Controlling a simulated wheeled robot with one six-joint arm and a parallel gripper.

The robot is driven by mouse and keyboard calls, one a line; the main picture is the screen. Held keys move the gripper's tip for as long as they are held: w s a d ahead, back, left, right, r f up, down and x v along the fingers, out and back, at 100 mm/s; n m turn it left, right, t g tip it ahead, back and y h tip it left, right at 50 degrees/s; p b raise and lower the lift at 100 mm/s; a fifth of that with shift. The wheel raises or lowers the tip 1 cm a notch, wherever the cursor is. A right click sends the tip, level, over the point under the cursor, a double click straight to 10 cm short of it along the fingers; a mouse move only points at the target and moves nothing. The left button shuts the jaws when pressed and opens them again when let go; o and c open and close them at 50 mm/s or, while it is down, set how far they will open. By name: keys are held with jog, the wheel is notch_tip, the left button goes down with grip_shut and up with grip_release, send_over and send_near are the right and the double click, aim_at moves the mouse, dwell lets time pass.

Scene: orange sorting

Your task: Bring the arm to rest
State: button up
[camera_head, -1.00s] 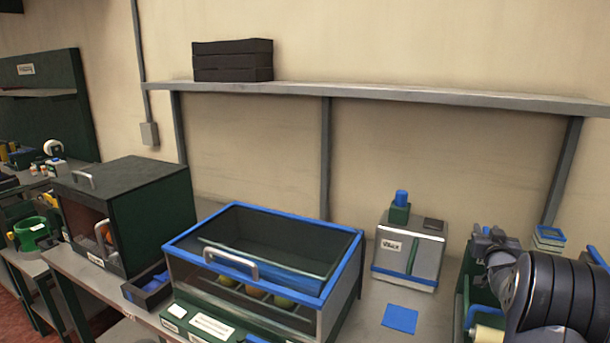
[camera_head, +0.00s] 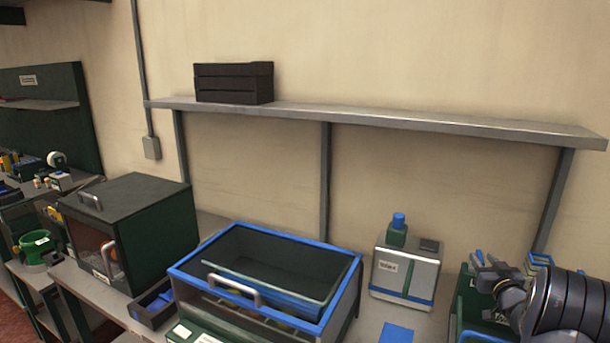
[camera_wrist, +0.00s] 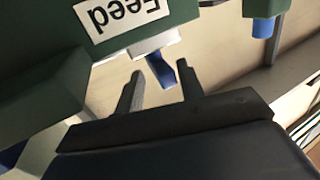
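My arm, black and ringed, shows at the lower right of the head view. My gripper (camera_head: 488,268) is at its left end, above a green stand on the bench. In the wrist view, my gripper's two dark fingers (camera_wrist: 158,84) are apart, with nothing clearly held between them. A blue tab (camera_wrist: 160,70) shows beyond the fingertips, below a green block with a white "Feed" label (camera_wrist: 122,12). I cannot tell how far the tab is from the fingers.
A blue-rimmed bin (camera_head: 345,262) with a handle stands at the front centre. A white-grey device (camera_head: 405,272) with a blue-capped top stands between it and my arm. A dark green cabinet (camera_head: 150,225) is at left. A wall shelf (camera_head: 400,118) holds a black crate (camera_head: 233,83).

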jog(key=s, duration=0.5)
jog(key=shift+s+a+r, duration=0.2)
jog(key=shift+s+r, duration=0.15)
jog(key=shift+a, duration=0.15)
